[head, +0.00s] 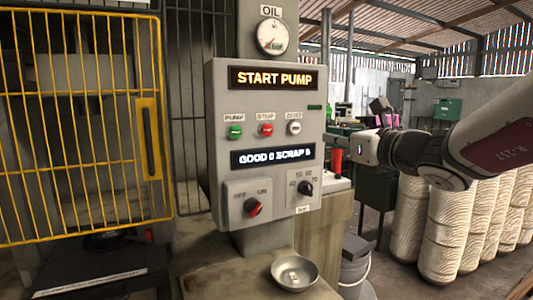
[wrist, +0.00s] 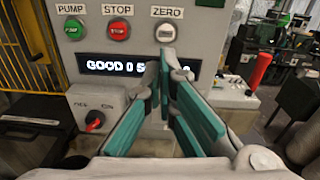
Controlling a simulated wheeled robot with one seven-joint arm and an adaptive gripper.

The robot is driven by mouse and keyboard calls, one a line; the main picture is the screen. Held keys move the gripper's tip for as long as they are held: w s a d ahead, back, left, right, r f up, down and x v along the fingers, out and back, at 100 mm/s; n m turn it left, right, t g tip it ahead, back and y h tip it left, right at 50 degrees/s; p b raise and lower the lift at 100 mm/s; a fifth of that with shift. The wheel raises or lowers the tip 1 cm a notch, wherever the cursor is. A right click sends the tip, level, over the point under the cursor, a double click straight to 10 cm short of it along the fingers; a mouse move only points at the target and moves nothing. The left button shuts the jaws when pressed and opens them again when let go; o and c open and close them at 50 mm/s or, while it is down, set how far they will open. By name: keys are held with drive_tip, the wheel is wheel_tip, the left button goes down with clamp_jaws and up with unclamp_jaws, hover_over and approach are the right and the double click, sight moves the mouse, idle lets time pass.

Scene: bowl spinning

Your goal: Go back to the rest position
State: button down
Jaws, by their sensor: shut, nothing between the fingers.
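My gripper (wrist: 164,72) shows in the wrist view with its teal-padded fingers together at the tips and nothing between them. It is in front of the grey control box (head: 215,150), apart from it as far as I can tell. In the head view my arm (head: 425,150) reaches in from the right, and its end is to the right of the box; the fingers are hard to make out there. The box has a green PUMP button (head: 235,132), a red STOP button (head: 266,129), a white ZERO button (head: 294,127) and a red OFF/ON knob (head: 253,207). The upper display (head: 272,78) reads START PUMP.
A yellow barred guard (head: 80,120) stands at the left. A metal bowl (head: 295,272) sits on the bench below the box. A bucket (head: 356,275) and stacked pale rolls (head: 450,225) stand at the right. An oil gauge (head: 272,37) is above the box.

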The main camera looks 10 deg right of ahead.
drive_tip(key=s+a+f+n+g+y, duration=0.1)
drive_tip(key=s+a+f+n+g, duration=0.4)
drive_tip(key=s+n, duration=0.4)
drive_tip(key=s+a+f+n+g+y, duration=0.2)
drive_tip(key=s+a+f+n+g, duration=0.2)
drive_tip(key=s+a+n, duration=0.4)
drive_tip(key=s+d+f+n+g+h, duration=0.1)
drive_tip(key=s+d+f+n+h, duration=0.3)
drive_tip(key=s+n, duration=0.3)
drive_tip(key=s+d+f+n+g+h+p, duration=0.1)
drive_tip(key=s+d+f+n+g+h, duration=0.1)
drive_tip(key=s+d+f+n+h, duration=0.3)
drive_tip(key=s+d+f+n, duration=0.1)
drive_tip(key=s+n, duration=0.1)
drive_tip(key=s, duration=0.2)
drive_tip(key=shift+g, duration=0.3)
drive_tip(key=shift+f, duration=0.1)
